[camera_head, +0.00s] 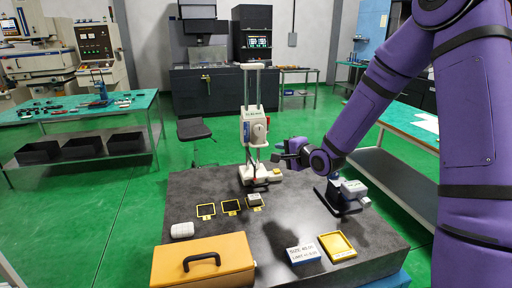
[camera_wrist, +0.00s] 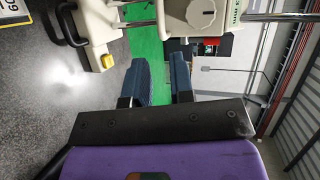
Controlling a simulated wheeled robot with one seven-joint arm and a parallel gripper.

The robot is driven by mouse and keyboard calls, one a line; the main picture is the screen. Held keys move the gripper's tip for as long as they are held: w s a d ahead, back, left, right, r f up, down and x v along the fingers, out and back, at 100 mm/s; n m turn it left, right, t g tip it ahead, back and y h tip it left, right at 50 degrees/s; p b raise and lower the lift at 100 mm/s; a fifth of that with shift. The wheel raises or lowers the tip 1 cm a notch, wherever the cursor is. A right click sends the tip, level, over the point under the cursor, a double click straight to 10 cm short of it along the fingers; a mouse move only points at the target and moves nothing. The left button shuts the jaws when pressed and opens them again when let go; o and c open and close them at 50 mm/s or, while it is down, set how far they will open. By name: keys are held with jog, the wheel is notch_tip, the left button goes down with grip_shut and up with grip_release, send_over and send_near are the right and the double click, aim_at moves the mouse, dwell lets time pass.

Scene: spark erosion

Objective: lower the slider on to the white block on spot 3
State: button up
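The height gauge's slider (camera_head: 254,126) is a white housing with a knob, on two upright columns over a white base (camera_head: 260,174). In the wrist view, the slider (camera_wrist: 200,14) shows at the top, beyond the fingertips. A clear gap shows below the slider. My gripper (camera_head: 280,152) is beside the columns, just right of and below the slider. In the wrist view, my gripper (camera_wrist: 158,65) has its fingers apart with nothing between them.
The dark stone table also holds a yellow case (camera_head: 205,262) with a black handle, a white rounded object (camera_head: 182,230), a blue-and-white labelled box (camera_head: 303,253), a yellow tray (camera_head: 337,246) and a dark device (camera_head: 342,196) under my arm. The table's middle is clear.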

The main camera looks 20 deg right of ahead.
aim_at(262, 146)
jog(key=shift+m, duration=0.4)
jog(key=x, duration=1.1)
jog(key=shift+w+a, duration=0.15)
jog(key=shift+a, duration=0.1)
jog(key=shift+c, duration=0.2)
grip_shut()
